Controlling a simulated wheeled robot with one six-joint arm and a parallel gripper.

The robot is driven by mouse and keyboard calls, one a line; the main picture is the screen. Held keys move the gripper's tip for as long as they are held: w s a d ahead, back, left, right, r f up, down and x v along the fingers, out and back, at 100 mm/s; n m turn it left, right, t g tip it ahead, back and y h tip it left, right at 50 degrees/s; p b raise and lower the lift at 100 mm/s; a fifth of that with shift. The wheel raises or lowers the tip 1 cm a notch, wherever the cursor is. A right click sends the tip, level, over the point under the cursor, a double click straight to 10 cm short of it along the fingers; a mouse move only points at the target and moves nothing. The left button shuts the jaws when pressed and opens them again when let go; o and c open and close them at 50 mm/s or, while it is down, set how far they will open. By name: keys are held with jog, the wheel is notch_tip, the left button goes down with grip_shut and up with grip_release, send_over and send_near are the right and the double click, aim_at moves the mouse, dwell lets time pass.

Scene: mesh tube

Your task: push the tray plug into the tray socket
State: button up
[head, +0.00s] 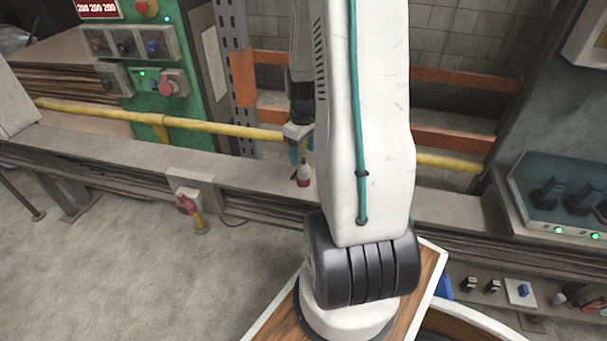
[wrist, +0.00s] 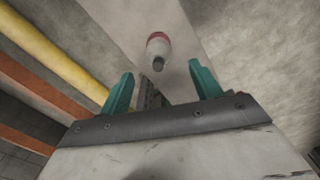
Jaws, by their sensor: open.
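My gripper (head: 298,155) is partly hidden behind my white arm in the head view. In the wrist view my gripper (wrist: 161,76) shows two teal fingers spread wide with nothing between them. I cannot tell which piece is the tray plug or socket.
A yellow rail (head: 225,127) runs behind the grey beam (head: 246,180). A red-handled valve or switch (head: 187,205) sits on the beam's front. A green control panel (head: 192,85) stands at the back left. Several small parts lie at lower right. The left floor is clear.

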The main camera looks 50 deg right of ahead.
aim_at(304, 169)
jog(key=shift+f, duration=1.25)
jog(key=shift+s+d+f, duration=0.1)
jog(key=shift+d+f, duration=0.05)
jog(key=shift+f, duration=2.5)
jog(key=shift+c, duration=0.3)
jog(key=c, duration=0.9)
